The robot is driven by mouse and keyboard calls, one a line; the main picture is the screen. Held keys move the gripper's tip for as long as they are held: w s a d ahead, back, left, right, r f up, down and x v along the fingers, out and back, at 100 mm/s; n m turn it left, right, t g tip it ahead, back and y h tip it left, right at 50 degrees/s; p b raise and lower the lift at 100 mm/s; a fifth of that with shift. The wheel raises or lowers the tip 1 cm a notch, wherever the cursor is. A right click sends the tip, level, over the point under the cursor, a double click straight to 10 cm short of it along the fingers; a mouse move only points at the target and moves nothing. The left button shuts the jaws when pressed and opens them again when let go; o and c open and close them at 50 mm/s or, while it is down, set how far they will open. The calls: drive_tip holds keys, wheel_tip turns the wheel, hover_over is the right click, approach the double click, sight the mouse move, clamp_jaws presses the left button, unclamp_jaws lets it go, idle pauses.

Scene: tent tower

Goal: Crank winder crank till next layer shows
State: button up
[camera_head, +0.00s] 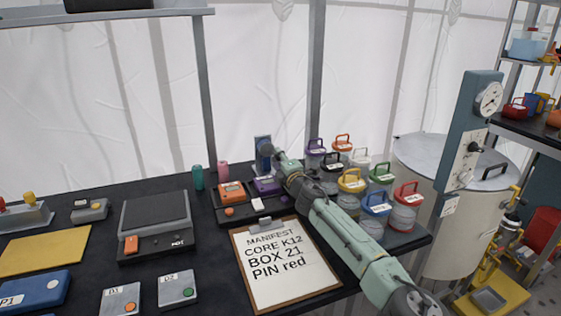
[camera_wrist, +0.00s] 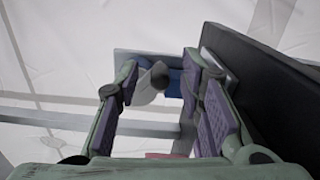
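A small upright blue device (camera_head: 263,143), which looks like the winder, stands at the back of the black table. A round grey knob (camera_head: 267,150), likely the crank's handle, shows in front of it. My gripper (camera_head: 279,158) reaches up to the knob from the right. In the wrist view my gripper (camera_wrist: 163,72) is open, with its two padded fingers well apart. The grey knob (camera_wrist: 159,75) lies between the fingertips, with gaps visible on both sides. A blue part (camera_wrist: 174,84) shows behind it. The crank arm and any layer mark are hidden or too small to tell.
A clipboard manifest (camera_head: 285,265) reads "CORE K12, BOX 21, PIN red". Several lidded jars (camera_head: 348,200) crowd right of my arm. An orange-topped device (camera_head: 232,192) and a purple one (camera_head: 267,186) sit close below my gripper. A black scale (camera_head: 155,222) stands left.

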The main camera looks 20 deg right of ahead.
drive_tip(key=s, duration=1.2)
drive_tip(key=shift+d, duration=0.1)
